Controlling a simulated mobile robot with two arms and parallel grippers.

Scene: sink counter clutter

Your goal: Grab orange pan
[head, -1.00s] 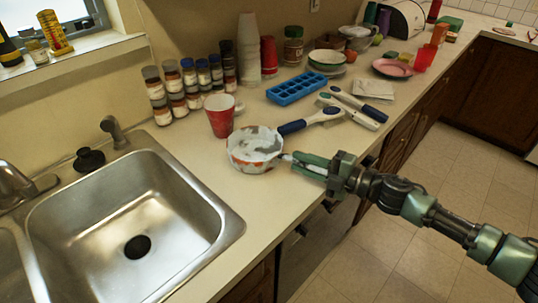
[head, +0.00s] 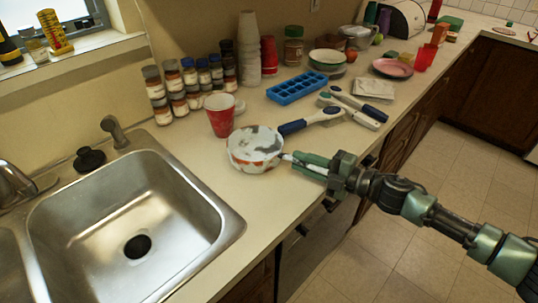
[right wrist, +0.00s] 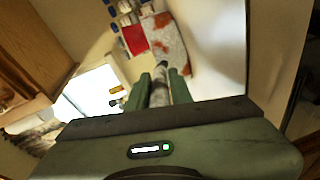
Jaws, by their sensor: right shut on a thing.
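The orange pan (head: 253,150) is a small, round pan with worn white and orange patches. It is at the counter's front edge, right of the sink; I cannot tell whether it touches the counter. Its handle points right, toward my right gripper (head: 300,163), which is shut on it. In the right wrist view the handle lies between the green fingers of the right gripper (right wrist: 160,88), and the patchy pan (right wrist: 168,48) shows beyond them. The fingers hide part of the handle. My left gripper is out of view.
A red cup (head: 219,115) stands just behind the pan. Blue-handled utensils (head: 310,121) and a blue ice tray (head: 296,88) lie behind and to the right. The sink (head: 130,225) is at left. Bare counter lies in front of the pan.

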